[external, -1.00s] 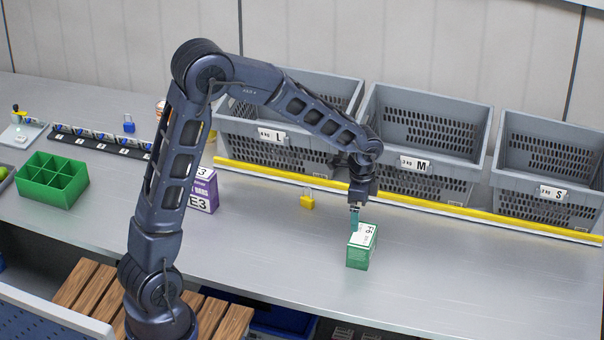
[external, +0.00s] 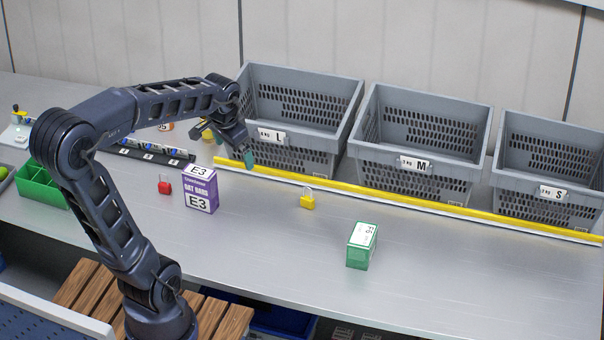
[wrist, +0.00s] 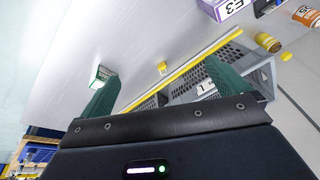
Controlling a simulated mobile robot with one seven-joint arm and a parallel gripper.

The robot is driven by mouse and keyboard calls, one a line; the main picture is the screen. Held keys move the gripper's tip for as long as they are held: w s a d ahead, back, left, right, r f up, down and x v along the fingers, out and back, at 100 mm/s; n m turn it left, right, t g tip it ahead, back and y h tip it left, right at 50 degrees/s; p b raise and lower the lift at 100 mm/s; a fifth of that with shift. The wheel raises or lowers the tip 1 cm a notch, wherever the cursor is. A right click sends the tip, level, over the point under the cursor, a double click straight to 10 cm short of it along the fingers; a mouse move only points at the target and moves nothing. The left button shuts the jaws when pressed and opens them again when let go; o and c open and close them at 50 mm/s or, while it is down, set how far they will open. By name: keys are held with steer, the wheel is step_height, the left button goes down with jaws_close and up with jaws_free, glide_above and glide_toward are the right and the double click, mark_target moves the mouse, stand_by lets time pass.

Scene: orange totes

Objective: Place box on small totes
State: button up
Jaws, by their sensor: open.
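A green and white box (external: 361,247) stands upright on the grey table, right of the middle; it also shows in the wrist view (wrist: 101,73). A purple box marked E3 (external: 200,192) stands further left. The small tote marked S (external: 512,180) is a grey perforated basket at the far right. My gripper (external: 249,161) is raised near the left end of the yellow strip, by the L tote, away from both boxes. In the wrist view its green fingers (wrist: 160,88) are spread with nothing between them.
Grey totes L (external: 270,160) and M (external: 400,182) stand left of S behind a yellow strip (external: 430,208). A yellow padlock (external: 307,201) and a red padlock (external: 165,187) are on the table. A green divided bin (external: 42,187) is at left. The table's right front is clear.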

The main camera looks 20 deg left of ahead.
steer(key=s+a+n+t, duration=0.1)
steer(key=s+a+n, duration=0.4)
steer(key=s+a, duration=0.4)
steer(key=shift+s+r+n, duration=0.4)
steer(key=shift+s+r, duration=0.05)
steer(key=shift+s, duration=0.6)
